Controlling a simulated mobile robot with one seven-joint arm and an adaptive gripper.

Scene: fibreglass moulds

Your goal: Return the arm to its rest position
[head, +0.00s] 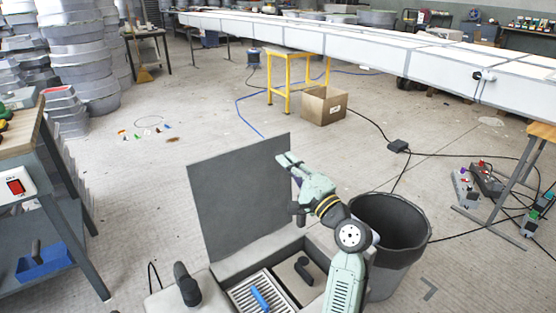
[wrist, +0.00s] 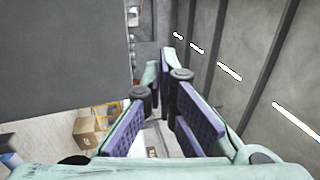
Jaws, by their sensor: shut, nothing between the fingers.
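My gripper (head: 284,160) is at the end of my pale green arm, raised in front of an upright dark grey panel (head: 232,200) in the head view. Its fingers point up and to the left. In the wrist view my gripper (wrist: 161,72) has its purple-padded fingers shut at the tips, with nothing held. The panel also fills the upper left of the wrist view (wrist: 60,55).
A dark grey bin (head: 400,262) stands close to the right of my arm. Below the panel is a grey tray (head: 235,299) with a blue item (head: 260,298). A cardboard box (head: 322,108) and yellow stand (head: 287,82) are farther back. Open floor lies left.

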